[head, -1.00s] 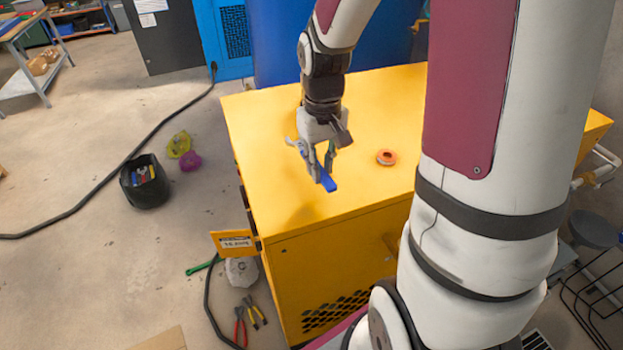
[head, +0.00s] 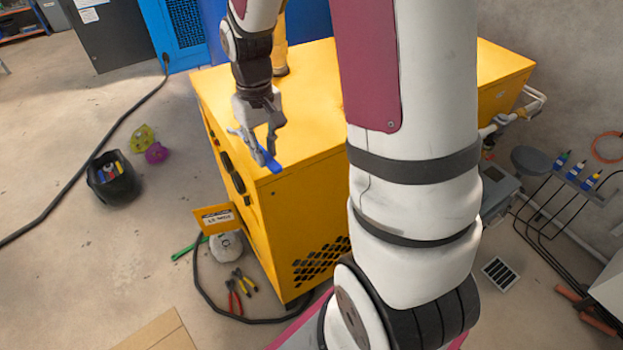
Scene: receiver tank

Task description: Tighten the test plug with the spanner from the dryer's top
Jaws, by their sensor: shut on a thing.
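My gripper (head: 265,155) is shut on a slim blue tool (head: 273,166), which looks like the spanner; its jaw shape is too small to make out. The tool is above or at the near left edge of the yellow dryer's top (head: 310,110); I cannot tell whether it touches the dryer. The gripper points down, and part of the tool is hidden between its fingers. I cannot make out the test plug in this view.
A green tool (head: 188,249), pliers (head: 238,292) and a whitish round object (head: 226,247) lie beside the dryer. A black bin (head: 113,178) and a dark hose (head: 120,140) are on the floor at left. My arm covers much of the dryer's top.

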